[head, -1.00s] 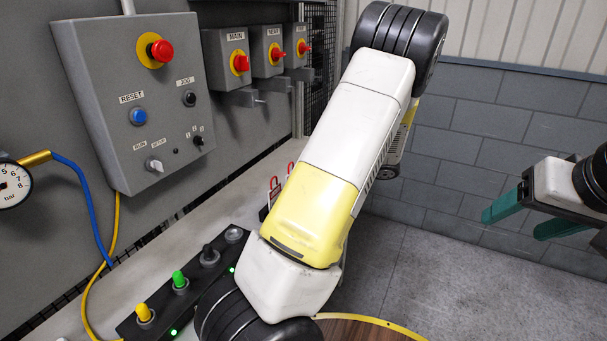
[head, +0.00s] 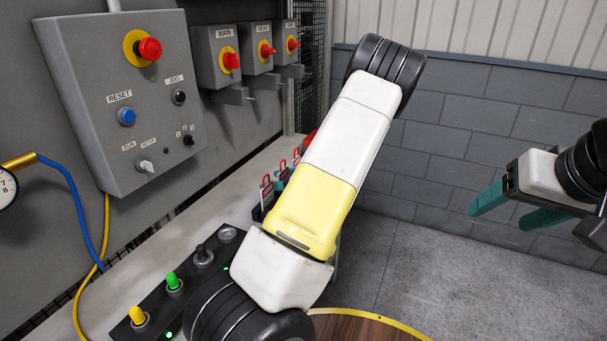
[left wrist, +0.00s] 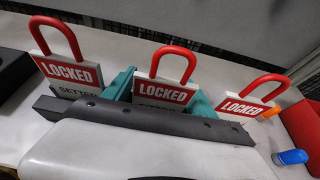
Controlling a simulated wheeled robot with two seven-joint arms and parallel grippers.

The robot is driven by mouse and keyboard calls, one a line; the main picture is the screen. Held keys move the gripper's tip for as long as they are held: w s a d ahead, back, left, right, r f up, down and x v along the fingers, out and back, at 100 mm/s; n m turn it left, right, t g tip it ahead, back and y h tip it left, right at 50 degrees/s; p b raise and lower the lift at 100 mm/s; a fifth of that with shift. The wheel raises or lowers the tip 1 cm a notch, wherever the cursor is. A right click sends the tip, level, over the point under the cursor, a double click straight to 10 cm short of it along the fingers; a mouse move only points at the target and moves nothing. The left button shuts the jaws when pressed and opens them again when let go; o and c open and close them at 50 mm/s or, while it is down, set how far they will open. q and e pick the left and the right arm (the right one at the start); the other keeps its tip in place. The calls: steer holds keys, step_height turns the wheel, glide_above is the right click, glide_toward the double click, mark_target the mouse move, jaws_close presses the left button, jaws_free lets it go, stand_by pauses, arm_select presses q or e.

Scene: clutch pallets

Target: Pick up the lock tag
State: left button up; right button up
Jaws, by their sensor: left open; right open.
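Three lock tags stand in a row, each a white plate with a red "LOCKED" band and a red shackle. In the left wrist view they are the left tag (left wrist: 68,72), the middle tag (left wrist: 163,90) and the right tag (left wrist: 241,106). My left gripper (left wrist: 160,96) is open, its teal fingers on either side of the middle tag; contact cannot be told. The tags' lower parts are hidden by the gripper. In the head view the tags (head: 266,192) show small beside my left arm. My right gripper (head: 515,208) is open and empty, away at the right.
A button strip (head: 203,258) lies on the pale bench (head: 120,270) before the tags. A control box (head: 128,100) and switch boxes (head: 217,55) are above. A red object (left wrist: 301,122) and a blue-capped item (left wrist: 290,157) lie right of the tags.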

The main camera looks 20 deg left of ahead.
arm_select(q)
steer(key=c, duration=1.1)
step_height(320, 180, up, 10)
